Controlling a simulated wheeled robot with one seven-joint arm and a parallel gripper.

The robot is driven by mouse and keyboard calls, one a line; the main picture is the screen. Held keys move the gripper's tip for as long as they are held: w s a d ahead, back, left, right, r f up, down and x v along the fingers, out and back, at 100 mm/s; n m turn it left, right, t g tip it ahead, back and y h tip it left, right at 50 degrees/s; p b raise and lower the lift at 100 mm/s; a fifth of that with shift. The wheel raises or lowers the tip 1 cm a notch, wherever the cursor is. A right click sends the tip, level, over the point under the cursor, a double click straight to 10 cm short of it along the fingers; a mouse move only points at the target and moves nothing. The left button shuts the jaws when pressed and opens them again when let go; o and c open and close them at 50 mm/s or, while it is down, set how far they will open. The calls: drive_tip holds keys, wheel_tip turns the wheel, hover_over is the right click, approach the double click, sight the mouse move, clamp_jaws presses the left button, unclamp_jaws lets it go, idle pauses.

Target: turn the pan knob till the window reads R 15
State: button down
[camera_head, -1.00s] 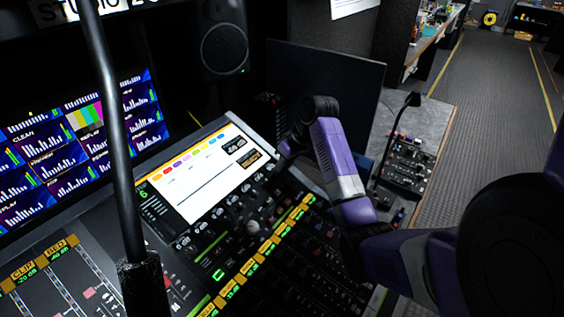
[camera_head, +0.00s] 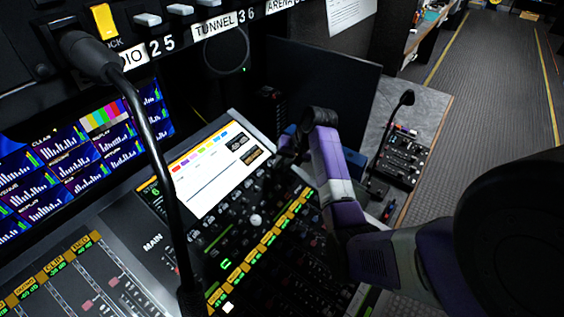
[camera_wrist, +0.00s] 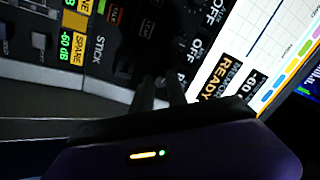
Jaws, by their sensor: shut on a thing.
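My gripper is at the console, beside the bright screen's right end. Its dark fingertips (camera_wrist: 160,90) are closed around a small dark knob (camera_wrist: 161,78), which I take for the pan knob; they hide most of it. In the head view my wrist hides the fingertips and that knob. A small window (camera_head: 226,264) on the console glows green and appears to read C. Any mark on the gripped knob is too dark to read.
The lit screen (camera_head: 213,178) lies just left of my gripper. A pale round knob (camera_head: 255,220) stands below it. A black gooseneck microphone (camera_head: 160,165) crosses the left of the head view. A dark monitor (camera_head: 325,90) stands behind my arm; a small control box (camera_head: 400,158) is right.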

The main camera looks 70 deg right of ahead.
drive_tip(key=shift+m, duration=0.3)
idle(0.4)
drive_tip(key=c, duration=1.3)
unclamp_jaws()
drive_tip(key=shift+b+v, duration=0.55)
drive_tip(key=shift+v, duration=3.4)
drive_tip(key=shift+w+d, duration=0.1)
